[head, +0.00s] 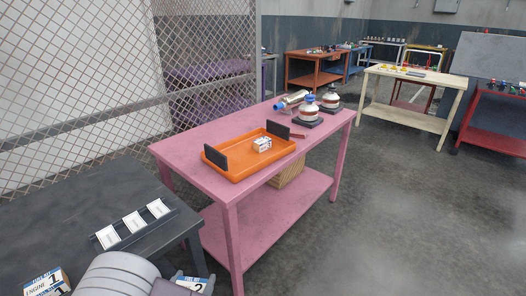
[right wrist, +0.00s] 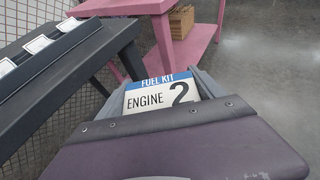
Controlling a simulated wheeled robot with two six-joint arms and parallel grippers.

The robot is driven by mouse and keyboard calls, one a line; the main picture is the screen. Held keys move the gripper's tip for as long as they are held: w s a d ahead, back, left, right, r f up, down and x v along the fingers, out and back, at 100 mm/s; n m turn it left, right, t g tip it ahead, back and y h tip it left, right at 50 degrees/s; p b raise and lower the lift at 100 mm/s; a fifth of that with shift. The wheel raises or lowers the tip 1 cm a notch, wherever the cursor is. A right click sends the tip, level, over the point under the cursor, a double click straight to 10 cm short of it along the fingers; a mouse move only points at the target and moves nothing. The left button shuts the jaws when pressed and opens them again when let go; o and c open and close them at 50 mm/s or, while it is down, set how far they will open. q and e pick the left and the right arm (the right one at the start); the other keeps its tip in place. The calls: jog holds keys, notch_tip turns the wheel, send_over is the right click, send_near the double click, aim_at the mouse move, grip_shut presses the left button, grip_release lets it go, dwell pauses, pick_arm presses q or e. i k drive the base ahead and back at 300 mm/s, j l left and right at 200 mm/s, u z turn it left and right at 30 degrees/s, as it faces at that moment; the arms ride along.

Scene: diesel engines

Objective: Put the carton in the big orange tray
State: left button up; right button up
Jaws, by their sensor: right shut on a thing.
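A white carton with a blue band (right wrist: 158,96), marked FUEL KIT ENGINE 2, is between the grey fingers of my right gripper (right wrist: 160,84). The gripper is shut on it. The carton (head: 191,284) also shows at the bottom edge of the head view, by the dark table and apart from the tray. The big orange tray (head: 233,175) lies on the pink table (head: 190,155), with upright black plates at two ends. A small white carton (head: 262,145) sits inside it toward the right; the rest of its floor looks bare. My left gripper is not in view.
The dark table (head: 75,215) at the left holds a rack with several white cards (head: 133,222) and another FUEL KIT carton (head: 46,283), marked 1. A mesh fence (head: 205,60) runs behind. Floor at right is clear.

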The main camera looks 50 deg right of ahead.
aim_at(238, 160)
jog(key=l+z, duration=0.1)
jog(key=l, duration=0.45)
jog(key=i+l, duration=0.1)
jog(key=l, duration=0.4)
jog(key=l+z, duration=0.15)
jog(key=l, duration=0.4)
jog(key=i+l, duration=0.1)
jog(key=l, duration=0.45)
jog(key=i+l+z, duration=0.15)
jog(key=l, duration=0.9)
jog(key=z, duration=0.05)
